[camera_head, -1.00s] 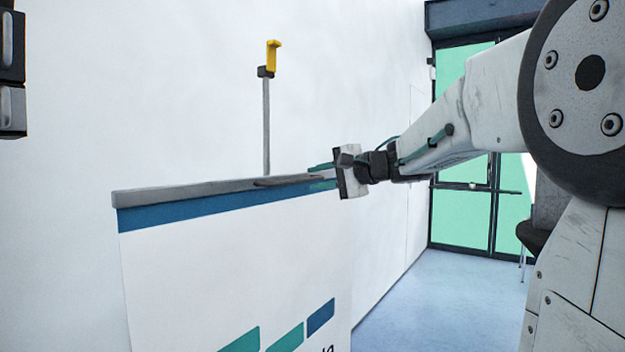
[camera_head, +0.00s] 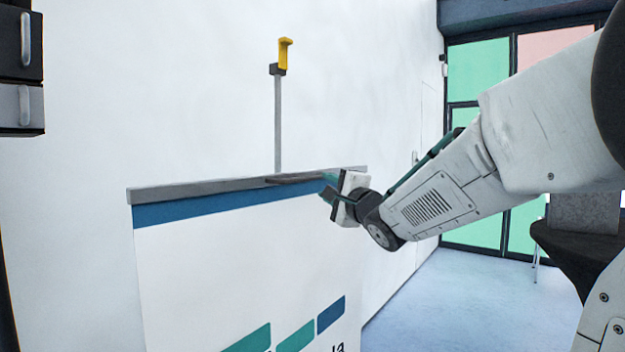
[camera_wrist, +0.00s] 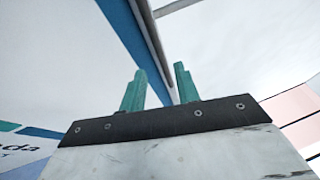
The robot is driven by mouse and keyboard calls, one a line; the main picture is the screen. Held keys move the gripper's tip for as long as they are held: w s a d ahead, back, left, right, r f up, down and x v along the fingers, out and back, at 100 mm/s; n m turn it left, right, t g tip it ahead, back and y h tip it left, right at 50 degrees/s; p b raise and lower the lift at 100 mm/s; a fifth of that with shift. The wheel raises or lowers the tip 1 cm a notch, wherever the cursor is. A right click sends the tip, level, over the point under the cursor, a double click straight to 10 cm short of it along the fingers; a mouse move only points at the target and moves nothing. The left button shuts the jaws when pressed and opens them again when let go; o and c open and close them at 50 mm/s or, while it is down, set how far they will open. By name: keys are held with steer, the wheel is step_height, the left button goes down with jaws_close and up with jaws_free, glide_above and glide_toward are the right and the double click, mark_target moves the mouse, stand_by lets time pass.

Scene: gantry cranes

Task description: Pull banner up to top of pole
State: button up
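The banner (camera_head: 240,260) is white with a blue band and a grey top bar (camera_head: 165,191). It is partly pulled up, its bar well below the pole's top. The thin grey pole (camera_head: 278,125) stands behind it, with a yellow hook (camera_head: 285,54) at its tip. My gripper (camera_head: 328,187) is at the right part of the bar, on its near side. In the wrist view, its teal fingers (camera_wrist: 160,85) are apart. The top bar (camera_wrist: 150,35) runs down toward the gap between them. I cannot tell whether the fingers touch the bar.
A white wall (camera_head: 190,80) stands close behind the banner. Glazed doors (camera_head: 480,90) are at the back right. A dark seat (camera_head: 575,245) stands on the right. The blue floor (camera_head: 440,310) between banner and seat is clear.

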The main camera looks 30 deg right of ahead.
mark_target(314, 178)
steer(key=shift+n, duration=0.3)
steer(key=w, duration=0.2)
steer(key=w+r, duration=0.1)
steer(key=w, duration=0.4)
steer(key=shift+w+d+r, duration=0.1)
steer(key=shift+w+r, duration=0.1)
steer(key=shift+w, duration=0.2)
jaws_close()
